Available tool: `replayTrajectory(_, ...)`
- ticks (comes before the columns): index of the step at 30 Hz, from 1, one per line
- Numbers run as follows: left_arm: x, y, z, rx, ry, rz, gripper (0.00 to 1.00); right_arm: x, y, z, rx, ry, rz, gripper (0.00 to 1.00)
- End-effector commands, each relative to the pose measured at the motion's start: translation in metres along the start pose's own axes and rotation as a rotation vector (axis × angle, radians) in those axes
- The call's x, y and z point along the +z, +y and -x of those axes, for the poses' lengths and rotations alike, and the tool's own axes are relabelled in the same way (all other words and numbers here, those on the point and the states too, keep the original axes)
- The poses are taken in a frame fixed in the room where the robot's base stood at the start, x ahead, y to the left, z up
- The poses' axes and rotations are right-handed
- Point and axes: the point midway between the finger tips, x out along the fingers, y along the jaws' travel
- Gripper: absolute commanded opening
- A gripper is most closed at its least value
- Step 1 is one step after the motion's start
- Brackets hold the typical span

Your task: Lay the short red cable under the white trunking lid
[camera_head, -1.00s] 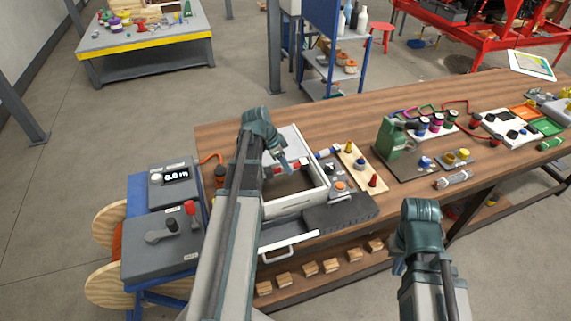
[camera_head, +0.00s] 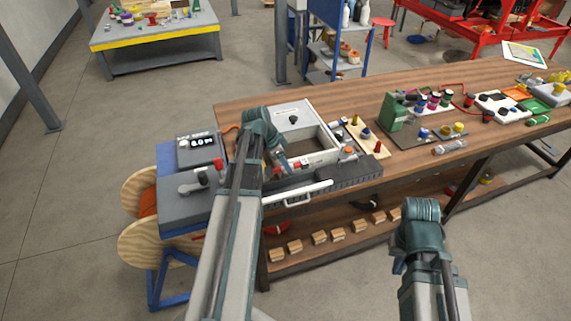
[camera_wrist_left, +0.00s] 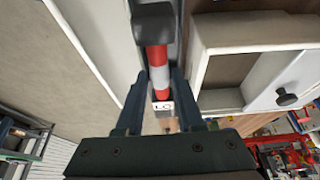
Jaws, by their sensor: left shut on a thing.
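My left gripper (camera_wrist_left: 160,90) is shut on a red-and-white banded rod (camera_wrist_left: 158,65) with a dark end, which passes between its fingers in the left wrist view. A small lettered tag (camera_wrist_left: 163,106) sits just below it. I cannot tell whether this is the short red cable. In the head view the left gripper (camera_head: 283,164) is at the near left of a white open-topped box (camera_head: 312,161). A white panel with a dark knob (camera_head: 291,112), possibly the trunking lid, lies behind the opening; it also shows in the left wrist view (camera_wrist_left: 298,85). My right gripper is not visible; only its arm shows.
A white bar handle (camera_head: 307,193) runs along the bench's near edge, by a dark grey strip (camera_head: 355,176).

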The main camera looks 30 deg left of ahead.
Motion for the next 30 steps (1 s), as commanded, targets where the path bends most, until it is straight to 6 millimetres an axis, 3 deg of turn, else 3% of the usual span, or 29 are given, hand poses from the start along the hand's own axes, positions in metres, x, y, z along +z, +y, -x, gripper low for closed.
replayTrajectory(8, 0.004, 0.0, -0.01, 0.0, 0.0, 0.0, 0.0, -0.001, -0.001, -0.011, 0.0, 0.0, 0.0, 0.0)
replayTrajectory(24, 0.026, 0.0, -0.063, 0.0, 0.0, 0.0, 0.0, -0.004, -0.006, -0.067, 0.0, 0.0, 0.0, 0.0)
replayTrajectory(30, 0.03, 0.0, -0.072, 0.0, 0.0, 0.0, 0.0, -0.004, -0.007, -0.078, 0.0, 0.0, 0.0, 0.0)
